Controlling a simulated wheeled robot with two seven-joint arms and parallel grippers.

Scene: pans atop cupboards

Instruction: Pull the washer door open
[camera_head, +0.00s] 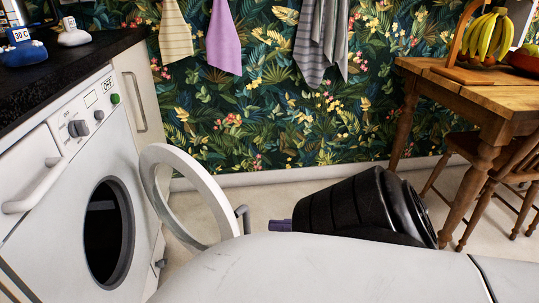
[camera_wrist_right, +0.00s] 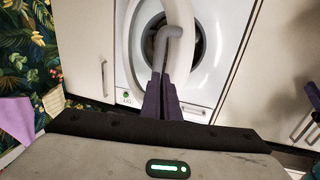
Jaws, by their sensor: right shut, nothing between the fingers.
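The white washer (camera_head: 75,160) stands at the left, its round dark drum opening (camera_head: 108,230) uncovered. Its white ring-shaped door (camera_head: 210,190) stands swung well out, to the right of the opening. A grey curved handle (camera_head: 244,216) is on the door's outer side. My right gripper (camera_head: 278,225) has purple fingers and is just right of the handle, with a small gap in the head view. In the right wrist view, the gripper (camera_wrist_right: 165,82) is shut and empty, its tips overlapping the lower end of the handle (camera_wrist_right: 160,45). My left gripper is not in view.
A dark counter (camera_head: 60,75) tops the washer. A white cupboard (camera_head: 140,90) adjoins it on the right. A wooden table (camera_head: 480,95) with bananas (camera_head: 487,35) and a chair (camera_head: 510,170) stand at the right. Towels hang on the leafy wall. Some floor shows behind the door.

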